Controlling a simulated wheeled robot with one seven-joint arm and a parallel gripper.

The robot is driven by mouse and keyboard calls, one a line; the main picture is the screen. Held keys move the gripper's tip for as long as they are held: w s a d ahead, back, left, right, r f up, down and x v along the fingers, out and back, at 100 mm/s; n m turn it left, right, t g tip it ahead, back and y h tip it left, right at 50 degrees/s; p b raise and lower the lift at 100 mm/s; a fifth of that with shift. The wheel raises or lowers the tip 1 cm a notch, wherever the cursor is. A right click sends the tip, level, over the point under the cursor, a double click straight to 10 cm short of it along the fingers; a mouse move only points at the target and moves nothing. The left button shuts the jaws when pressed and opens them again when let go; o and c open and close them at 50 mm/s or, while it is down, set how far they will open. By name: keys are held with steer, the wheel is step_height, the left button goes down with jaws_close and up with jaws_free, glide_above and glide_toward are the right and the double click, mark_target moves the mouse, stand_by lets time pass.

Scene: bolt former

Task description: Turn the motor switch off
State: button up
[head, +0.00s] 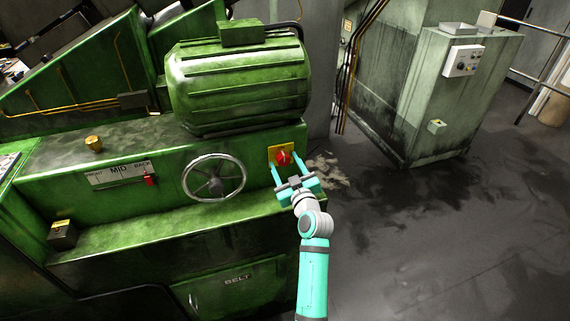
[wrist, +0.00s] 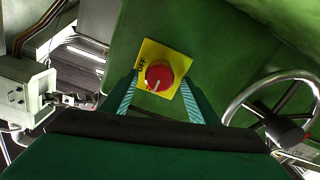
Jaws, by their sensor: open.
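The motor switch is a red rotary knob (head: 283,158) on a yellow plate, on the right end of the green machine's front. In the wrist view the red knob (wrist: 159,77) sits on the yellow plate (wrist: 179,62), with the word OFF at the plate's upper left. A pale pointer mark on the knob is at its lower side, away from OFF. My gripper (head: 291,168) is open, its teal fingers on either side of the knob in the head view. In the wrist view my gripper's fingers (wrist: 160,97) flank the knob; I cannot tell whether they touch it.
A metal handwheel (head: 214,178) is left of the switch. A green motor (head: 240,80) sits above it. A red-handled lever (head: 150,180) by a MID label is further left. A grey-green cabinet (head: 430,100) stands right; the floor (head: 440,240) there is open.

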steer(key=shift+w, duration=0.25)
steer(key=c, duration=1)
steer(key=shift+c, duration=0.2)
